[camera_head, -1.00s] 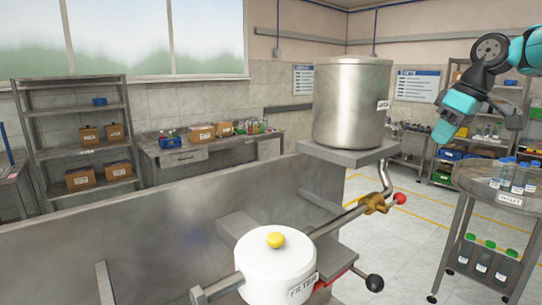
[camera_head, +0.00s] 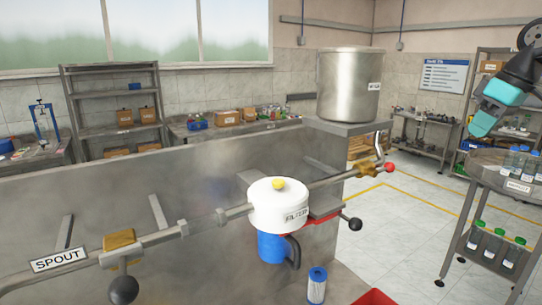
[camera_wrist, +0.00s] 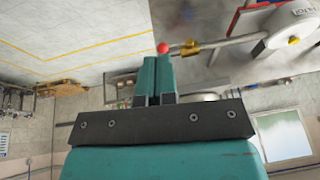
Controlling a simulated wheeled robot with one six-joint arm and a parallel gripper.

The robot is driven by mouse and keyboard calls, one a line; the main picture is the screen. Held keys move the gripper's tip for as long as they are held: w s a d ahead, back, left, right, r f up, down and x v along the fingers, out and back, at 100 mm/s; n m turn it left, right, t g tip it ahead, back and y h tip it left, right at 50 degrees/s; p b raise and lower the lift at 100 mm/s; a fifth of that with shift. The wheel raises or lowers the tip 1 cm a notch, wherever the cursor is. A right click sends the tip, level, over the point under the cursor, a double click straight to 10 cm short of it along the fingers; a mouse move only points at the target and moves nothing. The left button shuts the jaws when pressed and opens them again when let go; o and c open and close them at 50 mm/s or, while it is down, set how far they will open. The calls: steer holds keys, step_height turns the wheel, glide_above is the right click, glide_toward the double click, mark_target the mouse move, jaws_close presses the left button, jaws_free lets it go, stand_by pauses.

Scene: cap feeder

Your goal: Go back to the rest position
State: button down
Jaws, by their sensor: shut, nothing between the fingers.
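My gripper (camera_head: 474,128) is at the right of the head view, in the air above and left of the round side table. It is teal, shut and empty. In the wrist view the two teal fingers (camera_wrist: 154,78) lie side by side and touch. They hold nothing. The wrist view appears turned over, with the pipe and the white filter pot (camera_wrist: 291,25) at its top right.
A steel tank (camera_head: 346,90) stands on a shelf behind the white filter housing (camera_head: 278,212). A pipe with a red-knobbed valve (camera_head: 389,167) runs between them. A round table (camera_head: 480,166) with bottles stands at the right. The tiled floor between is clear.

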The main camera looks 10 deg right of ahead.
steer(key=a+f+n+g+y+b, duration=0.1)
steer(key=a+f+b, duration=0.3)
steer(key=a, duration=0.8)
steer(key=a+f+y+b, duration=0.15)
steer(key=a+f, duration=0.35)
steer(key=a, duration=0.8)
steer(key=s+a+f+n+g+b, duration=0.1)
steer(key=s+a+f+b, duration=0.1)
steer(key=s+a+f, duration=0.5)
steer(key=s+a+f+n+g+b, duration=0.1)
steer(key=s+a+f+b, duration=0.2)
steer(key=s+a+f, duration=0.4)
steer(key=s+f, duration=0.1)
steer(key=s, duration=0.5)
steer(key=shift+a+f+g, duration=0.3)
